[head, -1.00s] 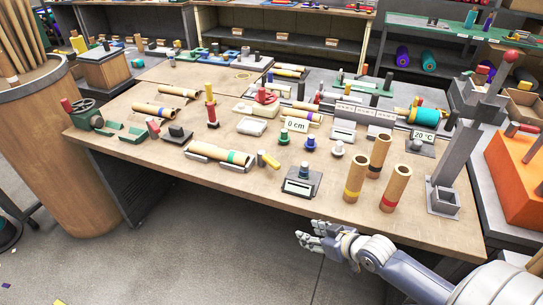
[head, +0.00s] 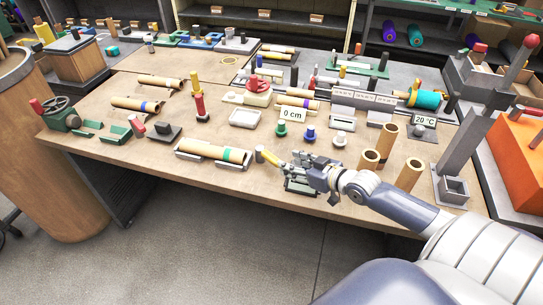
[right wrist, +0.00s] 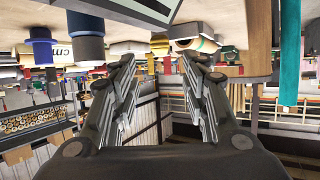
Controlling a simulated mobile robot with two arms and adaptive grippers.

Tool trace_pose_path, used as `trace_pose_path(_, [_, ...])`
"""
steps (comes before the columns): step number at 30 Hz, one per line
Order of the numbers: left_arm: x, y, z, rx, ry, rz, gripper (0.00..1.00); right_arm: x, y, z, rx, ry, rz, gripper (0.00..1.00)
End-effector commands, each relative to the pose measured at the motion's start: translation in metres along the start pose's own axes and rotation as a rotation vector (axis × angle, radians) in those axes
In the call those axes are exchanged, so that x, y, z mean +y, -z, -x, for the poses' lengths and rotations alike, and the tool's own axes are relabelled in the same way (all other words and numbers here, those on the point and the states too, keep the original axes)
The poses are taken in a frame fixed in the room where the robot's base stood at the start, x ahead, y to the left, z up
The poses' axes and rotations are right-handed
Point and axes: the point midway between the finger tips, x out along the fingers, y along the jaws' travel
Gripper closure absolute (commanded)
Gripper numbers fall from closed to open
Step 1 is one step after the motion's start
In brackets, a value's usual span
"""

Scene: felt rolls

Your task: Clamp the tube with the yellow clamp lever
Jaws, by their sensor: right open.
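A cardboard tube (head: 212,151) with a green band lies in a grey cradle (head: 228,164) near the table's front edge. A short yellow lever (head: 267,155) stands tilted at the tube's right end. My right gripper (head: 291,168) is open just right of the yellow lever, above the table's front edge. It covers most of a small grey device there. In the right wrist view, which looks upside down, the yellow lever (right wrist: 160,42) shows beyond and between the open fingers (right wrist: 158,64), apart from them. The banded tube (right wrist: 197,43) is beside it. My left gripper is not in view.
Three upright cardboard tubes (head: 409,174) stand right of my gripper, close to my forearm. A grey post (head: 460,150) stands farther right. Green (head: 281,129) and blue (head: 310,135) knobs and a "0 cm" sign (head: 292,115) are behind the gripper.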

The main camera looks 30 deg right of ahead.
Motion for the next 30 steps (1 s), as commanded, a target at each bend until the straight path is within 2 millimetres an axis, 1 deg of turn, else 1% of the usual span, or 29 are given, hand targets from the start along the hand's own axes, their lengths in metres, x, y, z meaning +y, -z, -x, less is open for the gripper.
trace_pose_path(1, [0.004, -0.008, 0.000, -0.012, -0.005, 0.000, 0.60, 0.000, 0.002, -0.007, 0.003, -0.001, 0.000, 0.58])
trace_pose_path(3, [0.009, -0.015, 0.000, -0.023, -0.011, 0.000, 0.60, 0.000, 0.002, -0.017, 0.003, -0.001, -0.001, 0.58])
trace_pose_path(7, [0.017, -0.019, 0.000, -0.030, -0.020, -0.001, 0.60, 0.000, 0.002, -0.036, 0.003, -0.001, 0.000, 0.58])
trace_pose_path(11, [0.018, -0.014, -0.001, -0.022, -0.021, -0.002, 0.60, 0.000, 0.001, -0.055, 0.002, -0.001, -0.002, 0.58])
trace_pose_path(15, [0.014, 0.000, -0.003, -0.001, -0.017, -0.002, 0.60, 0.000, 0.001, -0.073, 0.001, -0.001, 0.000, 0.58])
trace_pose_path(18, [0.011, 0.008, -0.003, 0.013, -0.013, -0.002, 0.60, 0.000, 0.000, -0.083, 0.000, 0.000, -0.001, 0.58])
trace_pose_path(24, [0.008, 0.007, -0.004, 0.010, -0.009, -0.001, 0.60, -0.001, 0.001, -0.092, 0.000, 0.000, 0.002, 0.58])
trace_pose_path(30, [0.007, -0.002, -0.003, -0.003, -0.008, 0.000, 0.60, -0.001, 0.000, -0.093, 0.000, 0.001, 0.002, 0.58])
